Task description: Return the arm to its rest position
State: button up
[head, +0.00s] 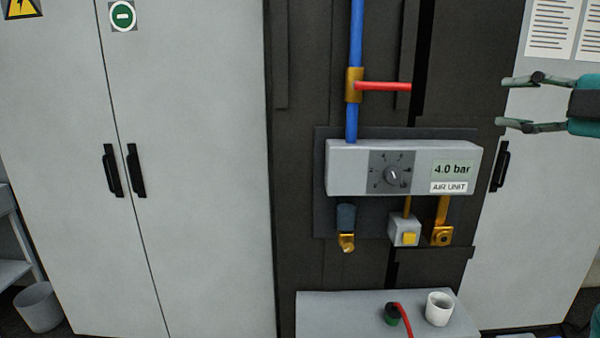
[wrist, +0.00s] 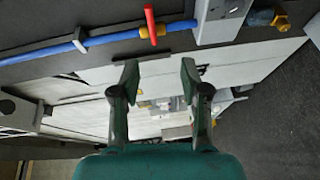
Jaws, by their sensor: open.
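My gripper (head: 518,103) shows at the right edge in the head view, pointing left, with its two fingers apart and nothing between them. It is in front of the right cabinet door, to the right of the air unit and above its height. In the wrist view my gripper (wrist: 158,75) also shows open and empty, with both fingertips visible. Most of my arm is outside the head view.
The grey air unit (head: 345,168), reading 4.0 bar, hangs on a dark panel under a blue pipe (head: 356,40) with a red lever (head: 385,86). Grey cabinets (head: 200,120) flank the panel.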

jog(key=w+a+f+m+t+h, duration=0.1)
jog(key=w+f+m, duration=0.3)
jog(key=f, duration=0.8)
jog(key=w+f+m, duration=0.2)
jog(key=f+m, duration=0.3)
jog(key=f, duration=0.6)
jog(key=s+a+f+m+h, duration=0.2)
jog(key=s+f+m, duration=0.2)
jog(key=f, duration=0.7)
jog(key=s+a+f+m+h, duration=0.2)
jog(key=s+a+f+m, duration=0.15)
jog(key=f, duration=0.85)
jog(key=s+a+f+m+g+h, duration=0.1)
jog(key=s+a+f+m, duration=0.1)
jog(key=s+f, duration=0.65)
jog(key=s+a+f+m+h, duration=0.15)
jog(key=s+f, duration=0.35)
jog(key=s, duration=0.7)
jog(key=s+a, duration=0.1)
jog(key=s, duration=0.9)
jog(key=s+a+r+m+g+y, duration=0.1)
jog(key=s+a, duration=0.1)
jog(key=s, duration=0.9)
jog(key=shift+s+r, duration=0.25)
